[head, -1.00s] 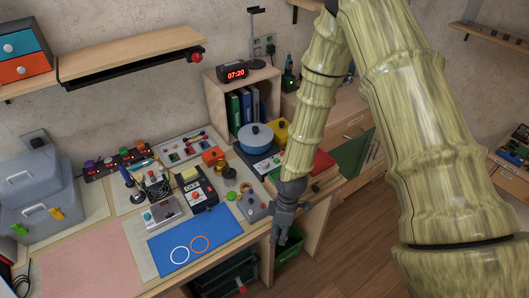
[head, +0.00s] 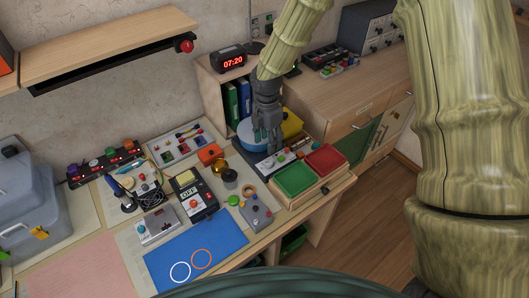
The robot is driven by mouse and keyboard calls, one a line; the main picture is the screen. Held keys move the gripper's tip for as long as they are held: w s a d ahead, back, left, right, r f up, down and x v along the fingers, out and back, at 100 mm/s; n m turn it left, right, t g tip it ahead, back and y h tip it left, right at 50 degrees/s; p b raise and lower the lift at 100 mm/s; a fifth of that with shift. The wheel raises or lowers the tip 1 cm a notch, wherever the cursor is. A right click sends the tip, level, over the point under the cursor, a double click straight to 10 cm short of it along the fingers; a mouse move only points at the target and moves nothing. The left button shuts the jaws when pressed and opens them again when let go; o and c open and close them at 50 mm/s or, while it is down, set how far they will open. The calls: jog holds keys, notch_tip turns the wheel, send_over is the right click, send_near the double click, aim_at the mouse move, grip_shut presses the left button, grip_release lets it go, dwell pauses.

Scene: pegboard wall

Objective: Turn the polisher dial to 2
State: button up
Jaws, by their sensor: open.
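What looks like the polisher, a round blue drum (head: 248,133), stands on the right part of the bench in front of the small shelf. A dark panel with small light-coloured controls (head: 268,165) is at its front. I cannot make out a dial or its setting at this size. My gripper (head: 267,146) points down in front of the drum and above the panel. It is open, with nothing seen between its fingers, and hides part of the drum. I cannot tell whether it touches anything.
Green (head: 294,178) and red (head: 326,160) trays lie right of the panel. A yellow object (head: 291,125) is close behind my gripper.

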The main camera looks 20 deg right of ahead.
jog(key=p, duration=0.2)
send_over(268, 162)
jog(key=f, duration=0.5)
jog(key=shift+w+f, duration=0.2)
jog(key=shift+f, duration=0.05)
jog(key=f, duration=0.2)
jog(key=shift+s+f+p, duration=0.2)
jog(key=shift+f+p, duration=0.1)
jog(key=shift+p, duration=0.05)
jog(key=shift+f, duration=1.1)
jog(key=shift+c, duration=0.5)
jog(key=c, duration=0.9)
